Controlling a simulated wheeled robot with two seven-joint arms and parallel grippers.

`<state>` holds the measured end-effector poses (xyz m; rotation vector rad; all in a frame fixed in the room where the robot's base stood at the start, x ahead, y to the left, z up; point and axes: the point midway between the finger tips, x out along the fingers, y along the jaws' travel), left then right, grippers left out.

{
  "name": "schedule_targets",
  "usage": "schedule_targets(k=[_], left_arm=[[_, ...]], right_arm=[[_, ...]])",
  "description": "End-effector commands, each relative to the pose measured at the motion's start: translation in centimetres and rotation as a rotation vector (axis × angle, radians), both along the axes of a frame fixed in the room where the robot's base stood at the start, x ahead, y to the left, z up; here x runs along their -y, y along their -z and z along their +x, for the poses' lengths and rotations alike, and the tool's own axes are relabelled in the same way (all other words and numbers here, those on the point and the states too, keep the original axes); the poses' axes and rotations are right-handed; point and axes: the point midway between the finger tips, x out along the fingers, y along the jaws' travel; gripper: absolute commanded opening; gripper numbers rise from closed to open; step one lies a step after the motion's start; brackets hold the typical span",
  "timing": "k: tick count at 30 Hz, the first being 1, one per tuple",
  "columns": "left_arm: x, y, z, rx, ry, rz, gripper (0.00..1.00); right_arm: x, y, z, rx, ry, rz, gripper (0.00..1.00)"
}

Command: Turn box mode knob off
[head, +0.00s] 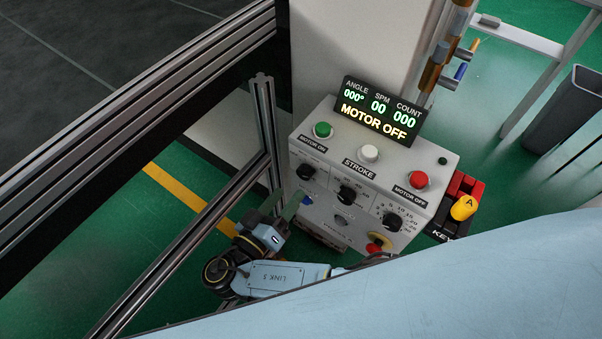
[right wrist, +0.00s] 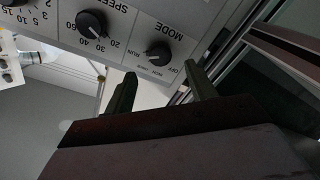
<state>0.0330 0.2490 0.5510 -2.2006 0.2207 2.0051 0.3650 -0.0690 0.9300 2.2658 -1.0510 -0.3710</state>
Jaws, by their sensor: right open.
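The control box (head: 330,150) has a pale sloped face with a row of black knobs. The mode knob (head: 305,171) is the leftmost one in the head view. In the right wrist view the panel is upside down and the mode knob (right wrist: 159,52) sits beside small position labels, with OFF at right. Its light mark seems to point left, away from OFF. My right gripper (head: 285,208) is open in front of the box's lower left. In the wrist view its two fingertips (right wrist: 160,74) lie apart, just short of the knob, with nothing between them. My left gripper is out of view.
The speed knob (right wrist: 92,22) is beside the mode knob. The box carries green (head: 323,130), white (head: 369,153) and red (head: 419,180) buttons, and its display (head: 375,110) reads MOTOR OFF. A metal frame post (head: 265,120) stands close at left. A yellow-topped key (head: 464,207) is at right.

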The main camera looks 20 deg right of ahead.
Motion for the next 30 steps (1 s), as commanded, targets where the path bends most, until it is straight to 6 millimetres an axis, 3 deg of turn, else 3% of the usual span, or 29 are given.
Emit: schedule_targets(k=[9,22,30], left_arm=[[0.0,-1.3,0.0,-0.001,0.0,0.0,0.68],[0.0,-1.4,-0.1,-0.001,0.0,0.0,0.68],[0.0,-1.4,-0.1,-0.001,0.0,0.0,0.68]], right_arm=[[4.2,-0.1,3.5,-0.001,0.002,-0.002,0.56],[5.0,0.1,4.2,-0.003,0.0,0.0,0.56],[5.0,0.1,4.2,-0.003,0.0,0.0,0.23]])
